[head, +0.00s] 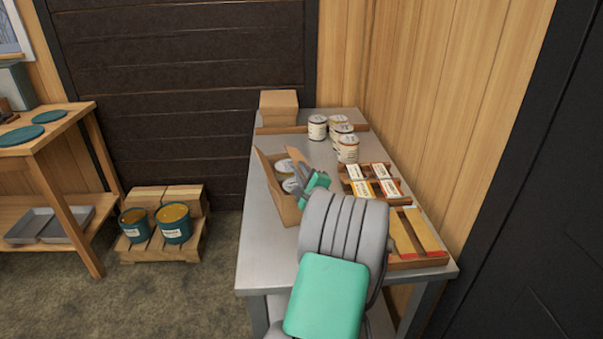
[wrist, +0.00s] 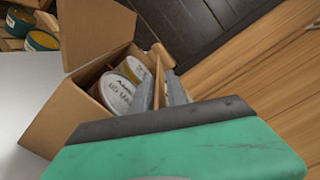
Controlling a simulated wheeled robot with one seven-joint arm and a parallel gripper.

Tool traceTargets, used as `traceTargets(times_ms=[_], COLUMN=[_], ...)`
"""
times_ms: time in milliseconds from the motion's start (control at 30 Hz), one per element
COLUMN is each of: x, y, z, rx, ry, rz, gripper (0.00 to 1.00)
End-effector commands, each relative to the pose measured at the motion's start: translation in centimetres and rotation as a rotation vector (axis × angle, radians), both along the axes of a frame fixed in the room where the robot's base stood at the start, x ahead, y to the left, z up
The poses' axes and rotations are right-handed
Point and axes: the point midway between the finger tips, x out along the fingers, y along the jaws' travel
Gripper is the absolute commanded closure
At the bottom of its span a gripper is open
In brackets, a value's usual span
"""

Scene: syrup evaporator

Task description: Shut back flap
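An open cardboard box (head: 284,205) stands on the metal table with labelled cans (head: 285,166) inside. It also shows in the wrist view (wrist: 55,127), with the cans (wrist: 117,92) in it. One flap (wrist: 95,32) stands up and outward on the box's far left side. Another flap (wrist: 157,88) stands up edge-on at its right side, between my gripper's fingers. My gripper (head: 304,179) is at the box's right side; its grey fingers show in the wrist view (wrist: 162,85). Whether they press on the flap is unclear. My arm hides the box's near right part.
Loose cans (head: 340,130) stand behind the box on the table (head: 262,268). A divided tray of small packets (head: 370,183) and another wooden tray (head: 420,263) lie to the right, near the plank wall. A closed carton (head: 278,108) is at the back.

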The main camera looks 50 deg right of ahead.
Motion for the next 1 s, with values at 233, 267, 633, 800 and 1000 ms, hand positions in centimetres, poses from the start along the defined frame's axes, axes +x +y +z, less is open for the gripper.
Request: traceTargets(times_ms=[233,267,633,800,1000], x=[0.0,0.0,-0.2,-3.1,-7.0], y=[0.1,0.1,-0.2,1.0,3.5], z=[-0.4,-0.4,1.1,0.6,0.7], rx=[0.007,0.007,0.142,0.213,0.21], ry=[0.003,0.003,-0.079,-0.131,-0.131], rz=[0.002,0.002,0.002,-0.003,-0.004], gripper=[0.75,0.75,0.75,0.75,0.75])
